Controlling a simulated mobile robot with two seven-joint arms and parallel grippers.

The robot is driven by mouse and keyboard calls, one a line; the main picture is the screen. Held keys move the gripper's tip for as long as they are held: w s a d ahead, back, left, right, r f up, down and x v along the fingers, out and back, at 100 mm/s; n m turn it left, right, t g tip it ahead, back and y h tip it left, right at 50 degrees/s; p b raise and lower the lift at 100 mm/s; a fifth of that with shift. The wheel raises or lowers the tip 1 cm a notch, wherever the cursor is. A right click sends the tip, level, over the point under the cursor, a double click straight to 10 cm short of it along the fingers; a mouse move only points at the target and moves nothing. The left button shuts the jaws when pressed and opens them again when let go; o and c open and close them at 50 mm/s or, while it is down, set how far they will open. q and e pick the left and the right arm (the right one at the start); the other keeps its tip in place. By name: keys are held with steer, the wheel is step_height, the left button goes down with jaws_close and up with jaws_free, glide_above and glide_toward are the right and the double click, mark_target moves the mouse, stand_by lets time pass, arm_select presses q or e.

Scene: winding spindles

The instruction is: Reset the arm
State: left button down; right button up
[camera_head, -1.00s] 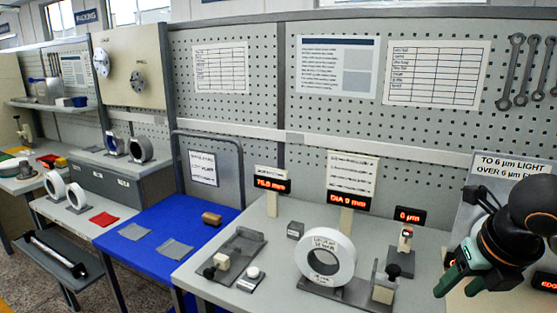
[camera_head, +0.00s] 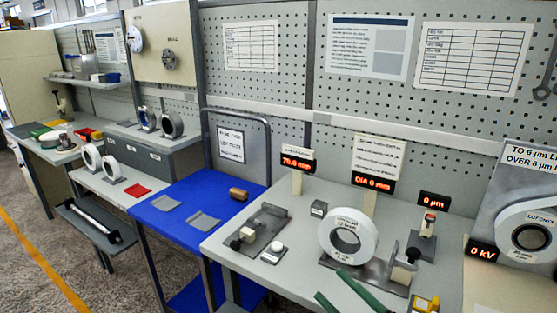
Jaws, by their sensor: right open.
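The two green fingers of my right gripper (camera_head: 329,283) reach in from the bottom edge of the head view, spread apart with nothing between them. They are in front of the grey bench (camera_head: 300,262) and below the white ring gauge (camera_head: 332,238) on its stand. The rest of my right arm is out of the picture. My left gripper is not in view.
A small yellow block (camera_head: 424,303) is right of the fingers. Dial and display posts (camera_head: 428,222) stand at the bench's back. A blue table (camera_head: 180,232) is to the left. A second ring (camera_head: 527,233) is at the far right. Floor at lower left is clear.

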steer(key=s+d+f+m+h, duration=0.25)
steer(key=f+m+h, duration=0.35)
steer(key=f, duration=0.3)
steer(key=s+d+f+m+h, duration=0.1)
steer(key=d+f+m+h, duration=0.35)
steer(key=f+m, duration=0.4)
steer(key=s+f+m+g+h, duration=0.2)
steer(key=s+f+g, duration=0.4)
steer(key=s+f, duration=0.5)
step_height(320, 180, down, 4)
steer(key=shift+s+a+r+h+p, duration=0.15)
steer(key=shift+s+a+h+p, duration=0.15)
steer(key=shift+h, duration=0.25)
